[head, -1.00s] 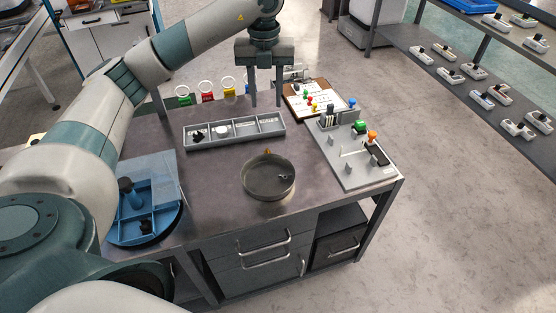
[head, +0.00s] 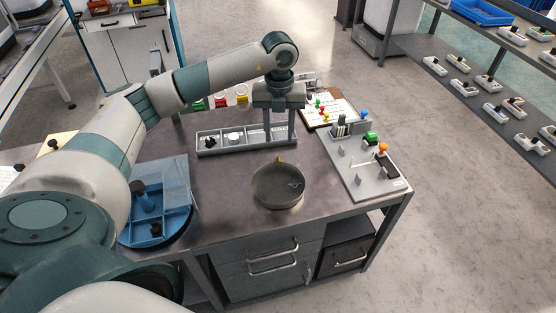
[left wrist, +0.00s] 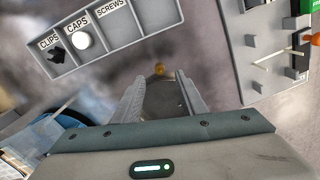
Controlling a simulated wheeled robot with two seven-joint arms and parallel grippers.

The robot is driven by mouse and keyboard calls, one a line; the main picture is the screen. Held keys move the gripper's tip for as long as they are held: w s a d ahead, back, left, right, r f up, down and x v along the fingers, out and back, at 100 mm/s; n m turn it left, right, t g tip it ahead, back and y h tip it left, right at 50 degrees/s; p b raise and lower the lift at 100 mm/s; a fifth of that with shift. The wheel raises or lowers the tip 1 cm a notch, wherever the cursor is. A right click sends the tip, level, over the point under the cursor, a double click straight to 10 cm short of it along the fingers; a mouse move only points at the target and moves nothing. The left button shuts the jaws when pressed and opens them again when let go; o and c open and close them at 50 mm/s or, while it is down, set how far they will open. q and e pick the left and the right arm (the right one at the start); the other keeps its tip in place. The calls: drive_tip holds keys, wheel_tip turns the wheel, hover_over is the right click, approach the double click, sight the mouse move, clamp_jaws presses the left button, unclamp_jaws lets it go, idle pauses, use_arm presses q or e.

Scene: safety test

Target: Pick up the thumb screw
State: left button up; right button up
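A round grey dish (head: 278,196) stands on the table, and a small dark metallic piece (head: 294,185) lies inside it at the right. This piece may be the thumb screw, but it is too small to be sure. My left gripper (head: 280,143) points down above the table, just behind the dish, near the right end of the sorting tray. In the left wrist view its fingers (left wrist: 162,95) are apart with nothing held between them, and the dish (left wrist: 160,100) shows below in the gap. My right gripper is not in view.
The sorting tray (head: 240,148) is labelled clips, caps and screws; its screws compartment looks empty. A small orange piece (head: 279,159) is at the dish's back rim. A grey fixture board (head: 365,180) stands right, a blue divided bin (head: 160,225) left. Table around the dish is clear.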

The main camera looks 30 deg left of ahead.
sight(278, 159)
use_arm(q)
wheel_tip(278, 159, down, 2)
drive_tip(key=shift+f, duration=0.6)
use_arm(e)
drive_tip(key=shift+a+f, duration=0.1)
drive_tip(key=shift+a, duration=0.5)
use_arm(q)
drive_tip(key=shift+s+f+p, duration=0.2)
drive_tip(key=shift+f+p, duration=0.25)
drive_tip(key=shift+f, duration=0.15)
drive_tip(key=f, duration=0.3)
drive_tip(key=shift+s+d+p, duration=0.1)
drive_tip(key=shift+s+p, duration=0.1)
drive_tip(key=shift+p, duration=0.15)
drive_tip(key=shift+f, duration=0.5)
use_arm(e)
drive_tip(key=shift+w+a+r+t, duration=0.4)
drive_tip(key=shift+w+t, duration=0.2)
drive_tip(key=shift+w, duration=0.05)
